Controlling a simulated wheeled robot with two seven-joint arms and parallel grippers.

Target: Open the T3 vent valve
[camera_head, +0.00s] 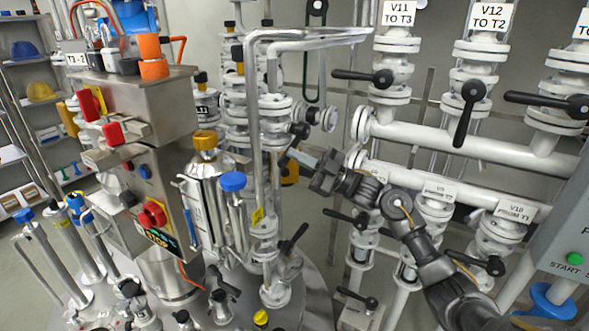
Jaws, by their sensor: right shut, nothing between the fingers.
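No label reading T3 vent shows, so I cannot tell which valve is the T3 vent valve. My right gripper (298,157) comes in from the lower right and points left, near the middle of the view. It is shut with nothing in it. Its fingertips are close to the white vertical piping, just below a black valve knob (300,130); contact cannot be told. A black lever handle (294,239) shows on the piping below the gripper. My left gripper is not in view.
A steel control box (150,105) with red switches stands left, over a steel tank top. White pipes with black-lever valves fill the right, including one labelled V11 TO T3 (396,14). A grey START panel (565,235) is at the right edge. Shelves (35,95) stand far left.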

